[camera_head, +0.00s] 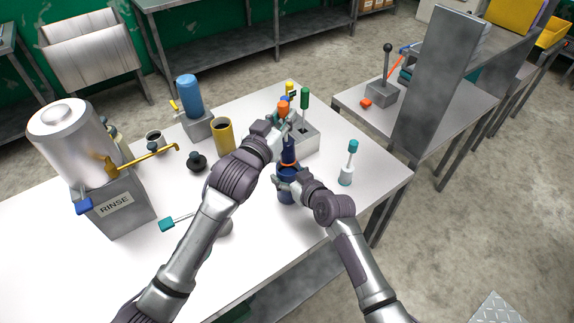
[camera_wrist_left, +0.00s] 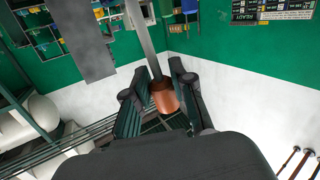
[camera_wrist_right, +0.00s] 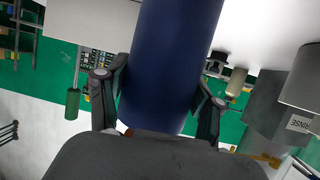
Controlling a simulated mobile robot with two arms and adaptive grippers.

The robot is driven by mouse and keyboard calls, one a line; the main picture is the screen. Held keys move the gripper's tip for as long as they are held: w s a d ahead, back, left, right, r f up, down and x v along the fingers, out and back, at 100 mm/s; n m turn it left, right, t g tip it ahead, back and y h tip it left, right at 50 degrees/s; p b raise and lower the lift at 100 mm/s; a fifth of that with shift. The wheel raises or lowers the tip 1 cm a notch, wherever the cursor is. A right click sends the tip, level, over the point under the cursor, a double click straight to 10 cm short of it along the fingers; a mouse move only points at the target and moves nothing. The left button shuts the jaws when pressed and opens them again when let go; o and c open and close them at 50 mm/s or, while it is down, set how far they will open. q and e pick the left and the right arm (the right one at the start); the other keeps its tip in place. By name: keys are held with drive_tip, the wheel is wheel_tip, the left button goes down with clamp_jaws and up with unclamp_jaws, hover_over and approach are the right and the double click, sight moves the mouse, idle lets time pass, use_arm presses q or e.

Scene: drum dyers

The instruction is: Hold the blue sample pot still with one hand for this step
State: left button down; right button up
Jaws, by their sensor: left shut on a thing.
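The blue sample pot (camera_head: 287,192) is a dark blue cylinder near the table's right front edge. It fills the middle of the right wrist view (camera_wrist_right: 168,60). My right gripper (camera_head: 288,178) is around it, a finger against each side. A dark blue part with an orange ring (camera_head: 289,152) shows just above the pot; I cannot tell how it joins it. My left gripper (camera_head: 285,128) is higher, above and behind the pot. It is shut on a copper-coloured piece with a grey rod (camera_wrist_left: 163,97). The pot's opening is hidden.
A grey block (camera_head: 304,143) with a green-handled tool stands behind the grippers. A teal-topped tool (camera_head: 347,165) stands to the right. A yellow cup (camera_head: 223,137), a blue bottle (camera_head: 188,95) and the RINSE tank (camera_head: 115,205) are left. The front left table is mostly clear.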

drive_tip(key=o, duration=0.3)
drive_tip(key=shift+o, duration=0.2)
drive_tip(key=v, duration=1.2)
use_arm(q)
drive_tip(key=shift+f, duration=0.1)
use_arm(e)
drive_tip(key=shift+s, duration=0.1)
